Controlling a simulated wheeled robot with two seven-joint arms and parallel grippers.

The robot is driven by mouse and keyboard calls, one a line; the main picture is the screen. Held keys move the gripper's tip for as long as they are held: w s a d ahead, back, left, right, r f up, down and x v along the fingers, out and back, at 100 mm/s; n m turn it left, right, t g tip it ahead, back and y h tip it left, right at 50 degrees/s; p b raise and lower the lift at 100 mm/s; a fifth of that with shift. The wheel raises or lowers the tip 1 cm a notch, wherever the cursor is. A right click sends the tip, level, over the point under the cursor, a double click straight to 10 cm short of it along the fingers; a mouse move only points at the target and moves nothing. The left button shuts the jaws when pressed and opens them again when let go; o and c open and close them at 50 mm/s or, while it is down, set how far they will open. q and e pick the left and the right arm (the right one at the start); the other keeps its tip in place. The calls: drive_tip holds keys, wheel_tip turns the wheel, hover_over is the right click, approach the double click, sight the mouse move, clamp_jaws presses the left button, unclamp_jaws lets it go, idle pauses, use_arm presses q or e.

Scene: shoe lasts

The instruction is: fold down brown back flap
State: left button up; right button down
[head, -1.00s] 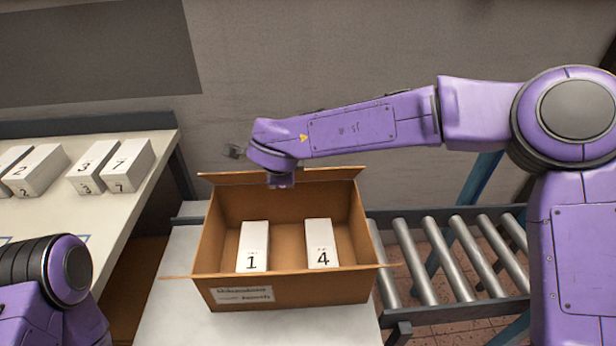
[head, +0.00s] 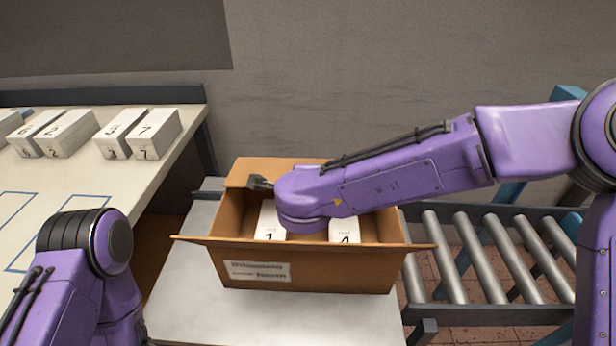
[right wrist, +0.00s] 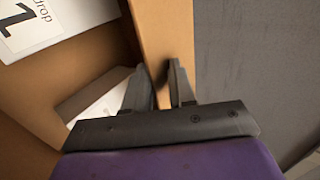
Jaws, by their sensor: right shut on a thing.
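The open brown cardboard box (head: 340,268) stands on a grey surface. Its brown back flap (head: 250,168) shows along the far side as a raised panel, its right part hidden behind my right arm. In the right wrist view my right gripper (right wrist: 162,85) is shut on a brown cardboard strip (right wrist: 165,35), the back flap, with one finger on each side. White blocks 1 (head: 268,222) and 4 (head: 344,232) stand inside the box. My left gripper is out of view; only its arm shows at lower left.
A table (head: 60,190) on the left bears several numbered white blocks (head: 140,133). A roller conveyor (head: 490,255) lies right of the box. A grey wall rises behind. The box's front flap (head: 300,245) sticks out toward me.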

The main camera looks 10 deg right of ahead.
drive_tip(key=shift+s+f, duration=0.15)
drive_tip(key=shift+f, duration=0.35)
drive_tip(key=c, duration=1.3)
unclamp_jaws()
drive_tip(key=shift+w, duration=0.25)
drive_tip(key=shift+r, duration=0.15)
drive_tip(key=v, duration=1)
drive_tip(key=shift+s+r+p, duration=0.15)
drive_tip(key=shift+s+p, duration=0.1)
drive_tip(key=shift+p, duration=0.1)
drive_tip(key=shift+r, duration=0.1)
